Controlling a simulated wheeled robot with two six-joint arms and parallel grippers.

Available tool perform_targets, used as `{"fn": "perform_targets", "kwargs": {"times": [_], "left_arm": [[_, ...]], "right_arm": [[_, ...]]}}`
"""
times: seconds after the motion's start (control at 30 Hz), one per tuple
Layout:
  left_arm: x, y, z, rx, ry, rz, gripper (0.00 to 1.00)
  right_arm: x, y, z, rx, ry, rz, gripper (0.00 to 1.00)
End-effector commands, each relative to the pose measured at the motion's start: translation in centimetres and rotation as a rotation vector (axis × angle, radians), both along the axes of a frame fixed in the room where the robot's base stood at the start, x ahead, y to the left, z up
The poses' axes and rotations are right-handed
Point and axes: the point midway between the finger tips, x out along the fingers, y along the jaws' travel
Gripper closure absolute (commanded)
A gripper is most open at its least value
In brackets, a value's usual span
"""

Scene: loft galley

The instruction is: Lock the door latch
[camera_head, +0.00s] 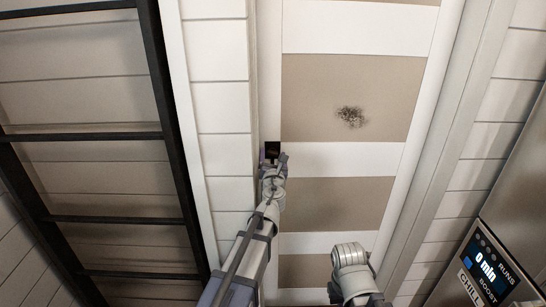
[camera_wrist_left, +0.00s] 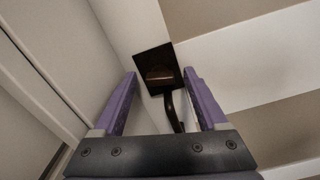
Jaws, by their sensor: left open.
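The door (camera_head: 350,95) has beige and white bands and fills the middle of the head view. Its latch is a dark square plate (camera_head: 272,146) at the door's left edge. In the left wrist view the latch plate (camera_wrist_left: 152,56) carries a brown turn piece (camera_wrist_left: 158,76), with a curved dark lever (camera_wrist_left: 172,108) hanging below. My left gripper (camera_head: 271,158) is at the latch, its purple fingers (camera_wrist_left: 160,76) open on either side of the lever; I cannot tell whether they touch it. My right gripper (camera_head: 350,254) is low in front of the door, its fingers unclear.
A black-framed panel (camera_head: 80,135) stands at the left, beside a white plank wall (camera_head: 220,105). An appliance with a lit display (camera_head: 487,270) is at the lower right. A dark scuff (camera_head: 351,116) marks the door. The door's face is otherwise clear.

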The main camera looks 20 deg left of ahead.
Motion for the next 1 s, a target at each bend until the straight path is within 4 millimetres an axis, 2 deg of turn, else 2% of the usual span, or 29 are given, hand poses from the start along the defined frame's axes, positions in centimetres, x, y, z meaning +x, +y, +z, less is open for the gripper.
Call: {"fn": "perform_targets", "kwargs": {"times": [0.17,0.83,1.0], "left_arm": [[-0.05,0.01,0.00,0.000,0.000,0.000,0.25],[-0.07,-0.01,0.00,0.000,0.000,0.000,0.99],[-0.07,-0.01,0.00,-0.004,-0.001,0.000,1.00]], "right_arm": [[0.00,0.00,0.00,0.000,0.000,0.000,1.00],[0.00,0.00,0.00,0.000,0.000,0.000,1.00],[0.00,0.00,0.00,0.000,0.000,0.000,1.00]]}}
